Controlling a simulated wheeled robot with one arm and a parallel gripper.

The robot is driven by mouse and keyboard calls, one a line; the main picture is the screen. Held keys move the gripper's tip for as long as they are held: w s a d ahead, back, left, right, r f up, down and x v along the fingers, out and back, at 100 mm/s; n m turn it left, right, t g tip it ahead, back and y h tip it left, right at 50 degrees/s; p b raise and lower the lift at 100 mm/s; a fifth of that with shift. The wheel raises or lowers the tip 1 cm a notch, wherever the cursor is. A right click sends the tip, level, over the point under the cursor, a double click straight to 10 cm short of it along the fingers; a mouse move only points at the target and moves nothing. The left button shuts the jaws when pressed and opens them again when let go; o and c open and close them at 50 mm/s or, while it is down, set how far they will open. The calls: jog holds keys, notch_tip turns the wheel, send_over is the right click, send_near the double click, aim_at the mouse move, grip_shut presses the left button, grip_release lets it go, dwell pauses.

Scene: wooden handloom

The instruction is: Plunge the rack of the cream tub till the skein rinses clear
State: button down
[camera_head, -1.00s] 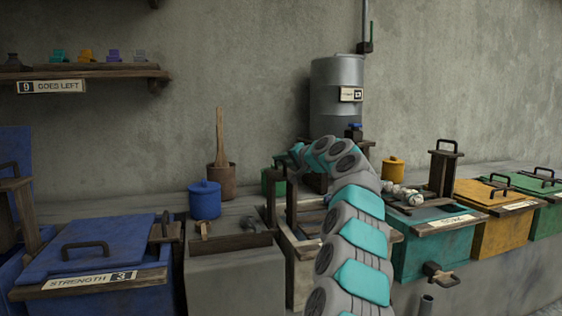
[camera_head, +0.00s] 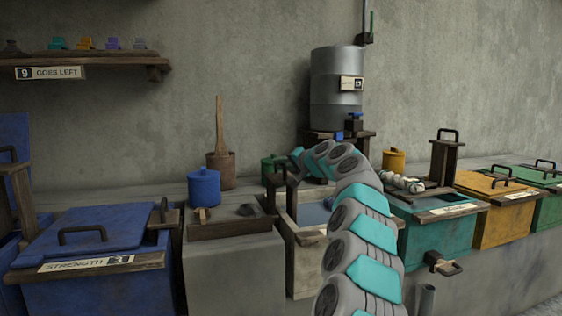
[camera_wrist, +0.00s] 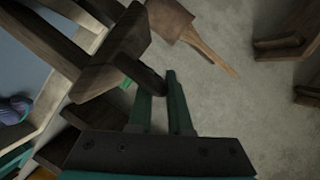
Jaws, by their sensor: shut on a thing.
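The cream tub (camera_head: 304,268) stands in the middle of the bench in the head view, partly behind my arm. Its wooden rack (camera_head: 291,203) rises from the tub, and blue-grey water shows inside the rim. In the wrist view, my gripper (camera_wrist: 158,90) has green fingers closed at the dark handle bar (camera_wrist: 143,74) on top of the rack's wooden crosspiece (camera_wrist: 112,62). In the head view the grip is mostly hidden by my arm. A purple-blue bundle (camera_wrist: 14,108), perhaps the skein, shows at the left edge of the wrist view, over the water.
A blue tub (camera_head: 100,285) and a grey block with a wooden tray (camera_head: 230,229) stand left. Teal (camera_head: 428,238), yellow (camera_head: 495,236) and green (camera_head: 548,218) tubs stand right. A blue pot (camera_head: 204,195) and a metal tank (camera_head: 337,90) stand behind.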

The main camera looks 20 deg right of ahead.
aim_at(296, 196)
notch_tip(296, 196, down, 10)
jog(key=b, duration=0.5)
jog(key=shift+f+b, duration=0.15)
jog(key=shift+b, duration=0.25)
jog(key=shift+f, duration=0.1)
jog(key=c, duration=1.1)
grip_release()
jog(key=shift+o, duration=1.3)
jog(key=shift+r, duration=0.2)
jog(key=shift+s, duration=0.1)
jog(key=shift+s+d+r, duration=0.3)
jog(key=shift+s+r, duration=0.05)
jog(key=shift+s, duration=0.2)
jog(key=shift+f+v, duration=0.1)
jog(key=shift+v, duration=1.45)
jog(key=shift+f+v, duration=0.15)
jog(key=shift+v, duration=1.4)
